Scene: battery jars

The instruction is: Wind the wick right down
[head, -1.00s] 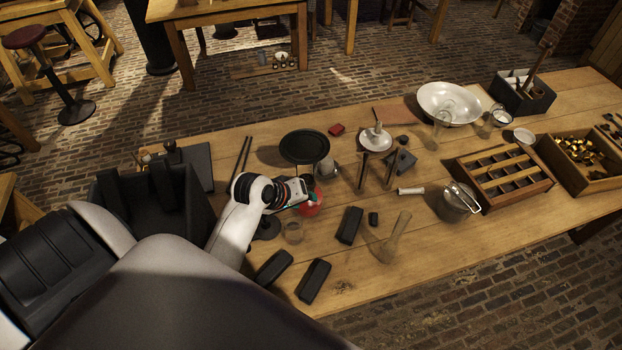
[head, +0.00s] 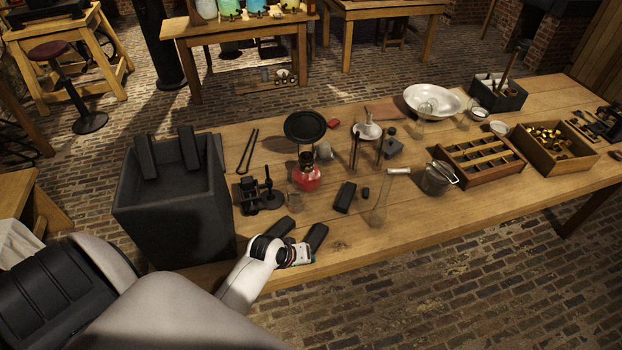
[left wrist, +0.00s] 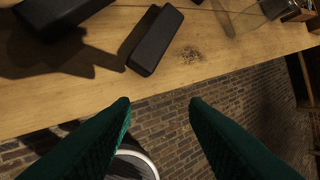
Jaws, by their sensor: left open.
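A red oil lamp (head: 307,178) with a dark burner stands upright on the table in the head view. Its wick and any winding knob are too small to make out. A clear glass chimney (head: 380,208) stands to its right, apart from it. My left gripper (head: 305,254) is at the table's front edge, nearer me than the lamp and touching nothing that I can see. In the left wrist view its two dark green fingers (left wrist: 158,103) are apart and empty, over the table edge and brick floor. The right gripper is not in view.
A tall dark bin (head: 176,215) stands at left. A wooden divided tray (head: 481,160) and a pot (head: 437,180) are at right.

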